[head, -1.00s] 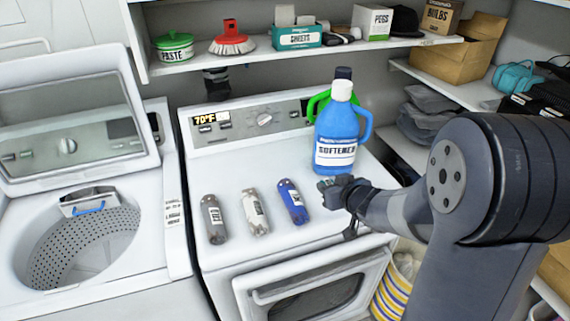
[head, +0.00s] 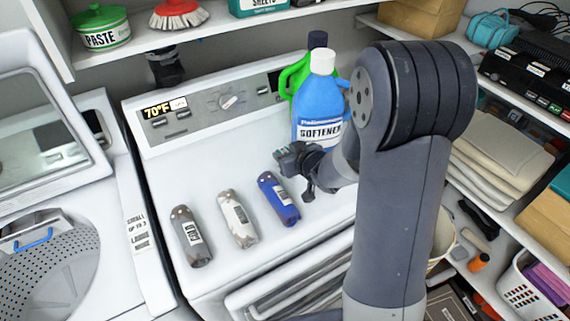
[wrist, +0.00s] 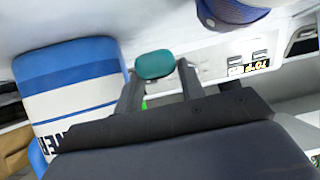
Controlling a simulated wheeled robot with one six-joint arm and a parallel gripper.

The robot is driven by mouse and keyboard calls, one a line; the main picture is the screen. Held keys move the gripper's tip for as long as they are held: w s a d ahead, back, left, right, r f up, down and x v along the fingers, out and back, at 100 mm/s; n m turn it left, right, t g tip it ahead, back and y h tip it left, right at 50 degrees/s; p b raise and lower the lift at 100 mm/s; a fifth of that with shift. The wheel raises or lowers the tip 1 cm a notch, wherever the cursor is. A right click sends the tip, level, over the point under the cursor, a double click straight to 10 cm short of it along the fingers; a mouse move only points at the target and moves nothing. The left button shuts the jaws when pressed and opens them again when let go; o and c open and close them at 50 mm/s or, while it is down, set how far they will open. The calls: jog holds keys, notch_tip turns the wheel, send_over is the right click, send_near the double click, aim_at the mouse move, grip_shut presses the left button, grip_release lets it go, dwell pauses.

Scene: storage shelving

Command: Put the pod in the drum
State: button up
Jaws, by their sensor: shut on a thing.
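The pod (wrist: 155,65) is a small teal rounded piece, held between the fingertips of my gripper in the wrist view. In the head view my gripper (head: 290,160) is above the white appliance top, in front of the blue softener bottle (head: 318,112); the pod is hard to make out there. The drum (head: 55,275) is the perforated tub of the open-lidded washer at the left, partly cut off by the picture edge. My gripper is well to the right of it.
Grey (head: 191,236), white (head: 238,218) and blue (head: 278,198) cylinders lie on the appliance top (head: 165,185) between my gripper and the washer. A green jug (head: 295,80) stands behind the softener. The washer's raised lid (head: 45,110) and an upper shelf (head: 200,38) bound the space.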

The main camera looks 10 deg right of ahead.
jog(key=shift+f, duration=1.9)
jog(key=shift+f+b, duration=0.2)
jog(key=shift+b, duration=0.2)
jog(key=o, duration=0.7)
jog(key=shift+c, duration=0.2)
jog(key=shift+r, duration=0.1)
jog(key=shift+r, duration=0.1)
